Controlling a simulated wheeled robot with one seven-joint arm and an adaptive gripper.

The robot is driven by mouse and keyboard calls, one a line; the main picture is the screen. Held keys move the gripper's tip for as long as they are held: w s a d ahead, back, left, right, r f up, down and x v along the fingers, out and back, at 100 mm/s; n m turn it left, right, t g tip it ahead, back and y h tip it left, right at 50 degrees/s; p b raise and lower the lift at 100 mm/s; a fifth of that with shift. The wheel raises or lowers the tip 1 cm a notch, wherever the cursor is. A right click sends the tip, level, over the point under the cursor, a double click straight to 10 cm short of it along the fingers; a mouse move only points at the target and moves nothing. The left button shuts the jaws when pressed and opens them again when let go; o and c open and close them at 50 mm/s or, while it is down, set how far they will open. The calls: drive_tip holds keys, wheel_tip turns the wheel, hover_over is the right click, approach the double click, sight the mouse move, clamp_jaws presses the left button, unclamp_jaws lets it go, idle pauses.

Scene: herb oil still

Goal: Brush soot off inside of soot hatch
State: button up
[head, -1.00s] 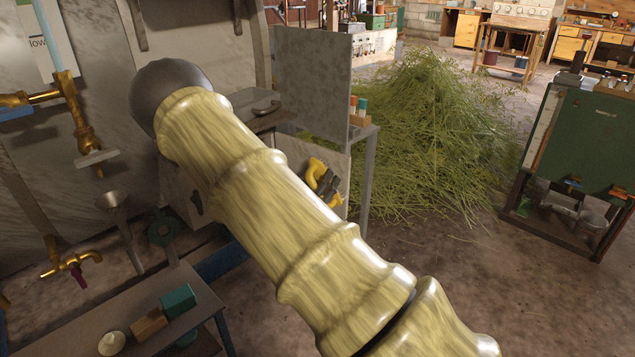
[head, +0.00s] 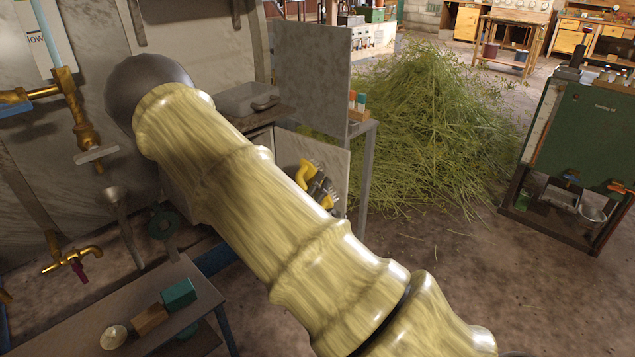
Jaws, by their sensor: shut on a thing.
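The soot hatch stands open under a dark ledge left of centre. Its grey door (head: 338,164) is swung out to the right, with its inner face toward me. My gripper (head: 317,186), small, black and yellow, is in front of that face. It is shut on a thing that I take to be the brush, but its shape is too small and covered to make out. I cannot tell whether it touches the door. My pale yellow arm hides the wrist and much of the hatch opening. Soot on the door is not clearly visible.
A larger grey panel (head: 312,75) stands upright above the door. A metal stand (head: 366,170) with small bottles is just right of it. A low bench (head: 80,318) with blocks is lower left, near brass taps (head: 72,262).

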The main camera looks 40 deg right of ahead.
drive_tip(key=shift+s+a, duration=0.15)
drive_tip(key=shift+a, duration=0.65)
drive_tip(key=shift+a, duration=0.1)
drive_tip(key=shift+s+a+p, duration=0.15)
drive_tip(key=shift+a, duration=0.55)
drive_tip(key=shift+s+a+p, duration=0.15)
drive_tip(key=shift+a, duration=0.5)
drive_tip(key=shift+r+p, duration=0.15)
drive_tip(key=shift+p, duration=0.2)
drive_tip(key=w+r+p, duration=0.1)
drive_tip(key=p, duration=0.2)
drive_tip(key=shift+p, duration=0.3)
drive_tip(key=p, duration=0.2)
drive_tip(key=w+p, duration=0.1)
drive_tip(key=p, duration=0.2)
drive_tip(key=shift+w+d+r, duration=0.1)
drive_tip(key=shift+w+r, duration=0.15)
drive_tip(key=shift+r, duration=0.05)
drive_tip(key=w+p, duration=0.1)
drive_tip(key=p, duration=0.6)
drive_tip(key=shift+r, duration=0.2)
drive_tip(key=shift+w+p, duration=0.1)
drive_tip(key=shift+p, duration=0.55)
drive_tip(key=p, duration=0.3)
drive_tip(key=shift+w+f+p, duration=0.1)
drive_tip(key=shift+f+p, duration=0.05)
drive_tip(key=shift+p, duration=0.2)
